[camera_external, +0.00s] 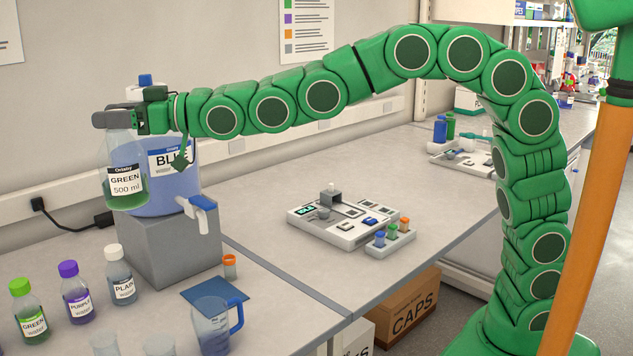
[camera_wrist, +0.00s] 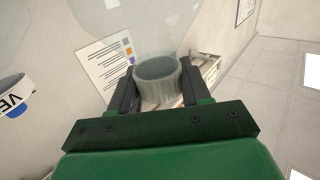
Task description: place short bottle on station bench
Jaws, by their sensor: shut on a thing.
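My gripper (camera_external: 122,119) is at the far left, shut on the neck of a squat clear bottle (camera_external: 126,183), taken as the short bottle, with green liquid and a label reading GREEN 500 ml. It hangs roughly upright in front of the big blue container, above the bench; whether they touch cannot be told. In the wrist view the bottle's round mouth (camera_wrist: 158,70) sits between the two dark fingers of my gripper (camera_wrist: 157,92). A pale bench (camera_external: 265,292) runs below, and another bench section (camera_external: 270,232) adjoins it, bearing a white instrument station (camera_external: 345,226).
The blue container (camera_external: 165,195) stands on a grey block (camera_external: 168,250), its tap facing front. Green (camera_external: 30,318), purple (camera_external: 75,300) and plain (camera_external: 120,282) bottles stand at front left. Bench around the station is mostly clear.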

